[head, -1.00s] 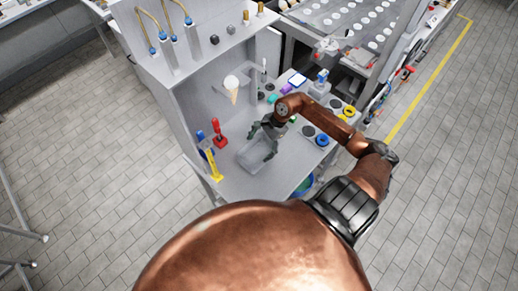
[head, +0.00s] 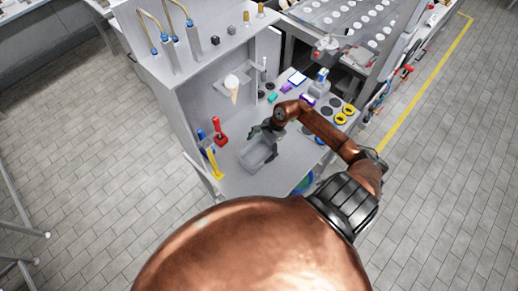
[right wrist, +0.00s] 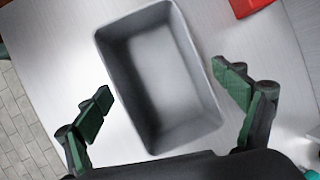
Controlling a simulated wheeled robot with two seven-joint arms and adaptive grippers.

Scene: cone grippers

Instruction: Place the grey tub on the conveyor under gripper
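The grey tub (head: 257,158) is an open, empty rectangular tray on the pale work surface in the head view. In the right wrist view the tub (right wrist: 160,75) lies between the two dark green finger pads, its inside facing the camera. My right gripper (right wrist: 165,92) is open, one finger on each side of the tub, with a small gap showing at each pad. In the head view my right gripper (head: 268,138) is at the tub's far end, partly hiding it. A cone (head: 234,90) with a white top is at the back panel. My left gripper is not in view.
A red clamp (head: 219,131) and a yellow-and-blue tool (head: 212,160) stand left of the tub. Yellow rings (head: 341,118) and small coloured items lie on the surface to the right. The surface's near part is bare.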

